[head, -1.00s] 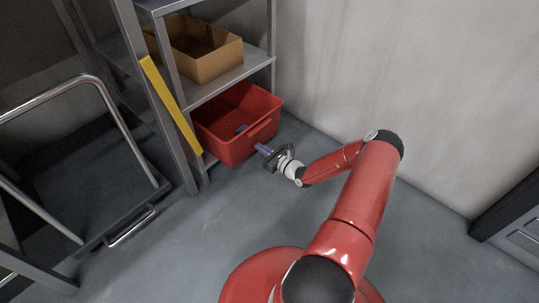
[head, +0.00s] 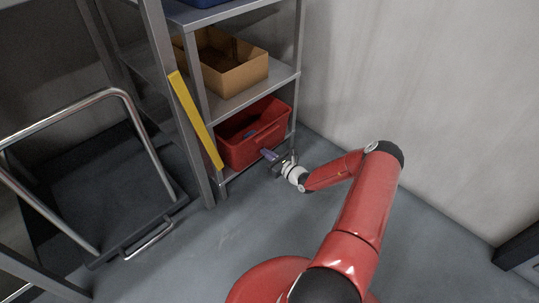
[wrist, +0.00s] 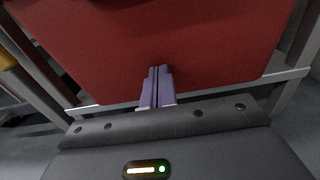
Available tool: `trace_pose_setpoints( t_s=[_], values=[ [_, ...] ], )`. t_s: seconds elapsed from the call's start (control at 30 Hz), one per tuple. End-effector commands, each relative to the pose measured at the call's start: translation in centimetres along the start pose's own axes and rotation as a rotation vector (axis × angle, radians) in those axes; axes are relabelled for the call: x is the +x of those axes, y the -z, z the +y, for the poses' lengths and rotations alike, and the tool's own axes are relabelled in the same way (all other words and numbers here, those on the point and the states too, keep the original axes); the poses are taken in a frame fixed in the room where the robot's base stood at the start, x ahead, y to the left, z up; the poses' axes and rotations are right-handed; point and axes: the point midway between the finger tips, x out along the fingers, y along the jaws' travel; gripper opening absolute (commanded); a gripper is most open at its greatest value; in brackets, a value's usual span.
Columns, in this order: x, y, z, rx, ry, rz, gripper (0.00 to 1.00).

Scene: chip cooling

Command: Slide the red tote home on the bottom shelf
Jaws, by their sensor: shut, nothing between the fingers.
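The red tote (head: 253,146) sits on the bottom shelf (head: 228,174) in the head view, its front face close to the shelf's front edge. A small blue item (head: 249,134) shows inside it. My gripper (head: 268,155) is at the tote's front face, low and to the right of centre. In the wrist view the purple fingers (wrist: 156,78) are shut together and empty. Their tips are at the red front wall of the tote (wrist: 160,40), touching or very nearly so. The back of the tote is hidden.
A cardboard box (head: 233,68) stands on the shelf above, and part of a blue bin (head: 205,2) shows higher up. A metal-handled cart (head: 90,190) stands at left. A wall is at right, with open floor in front.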

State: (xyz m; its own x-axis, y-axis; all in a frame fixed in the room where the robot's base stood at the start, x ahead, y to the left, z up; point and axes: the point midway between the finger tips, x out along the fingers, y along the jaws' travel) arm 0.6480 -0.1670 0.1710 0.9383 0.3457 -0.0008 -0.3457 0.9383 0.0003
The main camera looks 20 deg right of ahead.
Motion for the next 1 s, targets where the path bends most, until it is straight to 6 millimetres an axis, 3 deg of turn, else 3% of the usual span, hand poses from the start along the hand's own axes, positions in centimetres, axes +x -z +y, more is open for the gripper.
trace_pose_setpoints(
  t_s=[0.43,1.0],
  values=[
    [6.2,0.1,0.1,-0.002,-0.002,-0.001,0.0],
    [5.9,0.0,-0.4,0.0,-0.001,0.0,0.0]
  ],
)
